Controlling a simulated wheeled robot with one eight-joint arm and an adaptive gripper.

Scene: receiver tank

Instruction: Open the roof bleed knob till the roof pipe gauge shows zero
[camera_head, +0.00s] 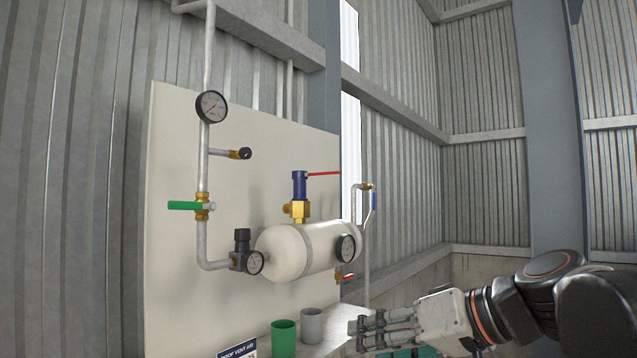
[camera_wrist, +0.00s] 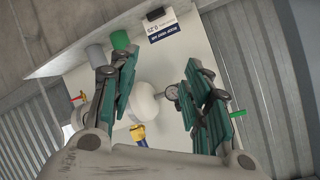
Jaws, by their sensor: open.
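The roof pipe gauge (camera_head: 211,106) is a round white dial with a dark rim, high on the grey pipe at the left of the board. Its reading is too small to make out. Below it, a short side branch ends in a small brass fitting with a dark round end (camera_head: 243,153), which looks like the roof bleed knob. My gripper (camera_head: 360,333) is open and empty at the lower right, low in front of the bench and well away from both. In the wrist view my open gripper (camera_wrist: 160,62) shows its two green-padded fingers spread apart.
A green-handled valve (camera_head: 187,206) sits lower on the pipe. A white tank (camera_head: 290,250) with a gauge (camera_head: 346,249) and a red-levered blue valve (camera_head: 300,185) projects from the board. Green (camera_head: 284,335) and grey (camera_head: 312,325) cups and a sign (camera_head: 238,350) stand below.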

